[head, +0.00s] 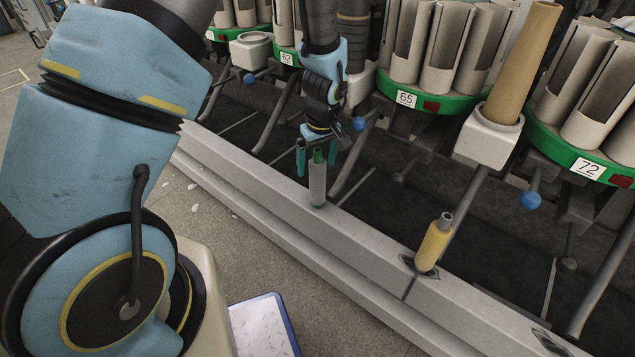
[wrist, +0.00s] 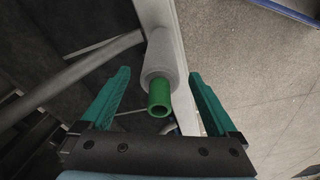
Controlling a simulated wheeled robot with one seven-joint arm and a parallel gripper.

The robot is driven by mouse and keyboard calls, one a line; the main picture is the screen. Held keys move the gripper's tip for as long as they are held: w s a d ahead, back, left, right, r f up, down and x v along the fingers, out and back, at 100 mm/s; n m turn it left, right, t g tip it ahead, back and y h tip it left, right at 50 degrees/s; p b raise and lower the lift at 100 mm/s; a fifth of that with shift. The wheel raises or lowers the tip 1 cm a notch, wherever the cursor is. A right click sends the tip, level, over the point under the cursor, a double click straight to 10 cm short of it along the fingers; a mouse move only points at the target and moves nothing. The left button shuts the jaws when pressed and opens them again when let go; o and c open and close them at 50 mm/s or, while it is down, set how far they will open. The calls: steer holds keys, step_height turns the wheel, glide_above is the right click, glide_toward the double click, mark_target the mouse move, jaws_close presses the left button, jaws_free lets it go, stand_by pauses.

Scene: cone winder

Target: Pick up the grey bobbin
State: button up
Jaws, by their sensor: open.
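The grey bobbin (head: 317,182) stands upright on the light grey rail of the winder, with a green tube end at its top. In the wrist view the grey bobbin (wrist: 159,65) lies between the two fingers, its green end toward the camera. My gripper (head: 316,158) is open above and around the bobbin's top, one green finger on each side. In the wrist view my gripper (wrist: 160,95) shows gaps on both sides of the bobbin, so the fingers do not touch it.
A yellow bobbin (head: 433,245) stands farther right on the rail (head: 262,198). Green carousels with grey tubes, one labelled 65 (head: 406,99), stand behind. A brown cone tube (head: 524,62) sits in a white holder. A blue-edged tray (head: 262,325) is at the lower front.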

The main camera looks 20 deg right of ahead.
steer(key=shift+w+f, duration=0.15)
steer(key=shift+f, duration=0.65)
steer(key=c, duration=1.3)
steer(key=shift+o, duration=0.2)
steer(key=shift+r, duration=0.15)
